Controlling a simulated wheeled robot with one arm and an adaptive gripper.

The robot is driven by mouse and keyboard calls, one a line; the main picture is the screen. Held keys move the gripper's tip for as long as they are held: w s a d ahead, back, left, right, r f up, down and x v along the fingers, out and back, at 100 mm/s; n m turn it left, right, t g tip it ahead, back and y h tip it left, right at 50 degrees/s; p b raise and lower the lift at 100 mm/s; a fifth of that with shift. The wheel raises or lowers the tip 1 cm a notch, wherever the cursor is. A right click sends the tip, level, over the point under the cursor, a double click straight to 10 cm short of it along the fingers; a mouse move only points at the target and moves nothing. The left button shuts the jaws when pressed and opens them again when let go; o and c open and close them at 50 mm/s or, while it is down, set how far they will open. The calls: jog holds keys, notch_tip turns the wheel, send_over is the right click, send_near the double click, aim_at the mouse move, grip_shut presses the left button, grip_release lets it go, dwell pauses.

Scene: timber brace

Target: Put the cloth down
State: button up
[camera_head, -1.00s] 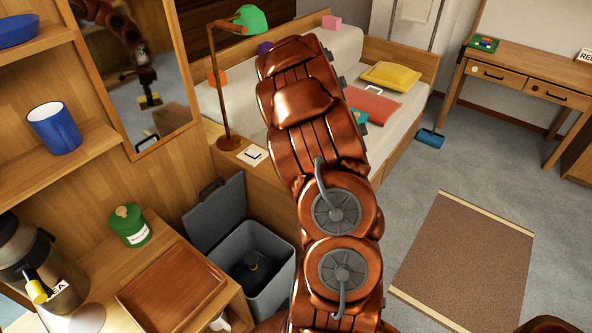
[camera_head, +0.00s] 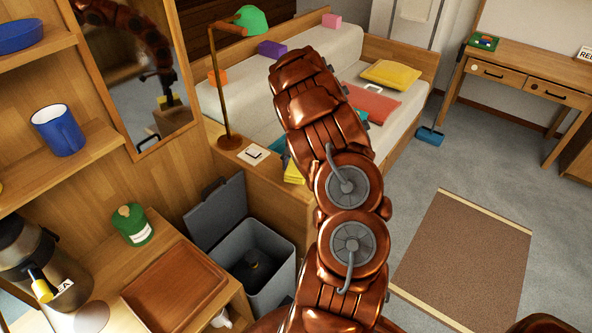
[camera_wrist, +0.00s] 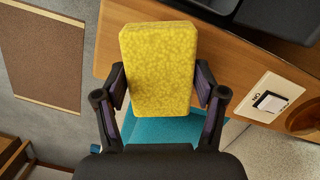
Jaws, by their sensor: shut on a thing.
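The yellow cloth (camera_wrist: 158,65), a thick mottled block shape, is between the two fingers of my gripper (camera_wrist: 161,84) in the wrist view. Both fingers press on its sides, so the gripper is shut on it. In the head view a bit of the yellow cloth (camera_head: 293,173) shows left of my arm, by the wooden ledge (camera_head: 270,182) at the bed's near end. My arm hides the gripper there. A teal surface (camera_wrist: 172,131) shows behind the cloth in the wrist view; I cannot tell whether they touch.
The bed (camera_head: 340,50) holds pillows and small blocks.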

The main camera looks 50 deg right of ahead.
aim_at(296, 170)
jog(key=shift+w+d, duration=0.25)
jog(key=shift+w, duration=0.2)
jog(key=shift+f+p, duration=0.4)
jog(key=shift+f, duration=1.2)
jog(key=shift+w, duration=0.1)
jog(key=o, duration=1)
jog(key=shift+f, duration=0.1)
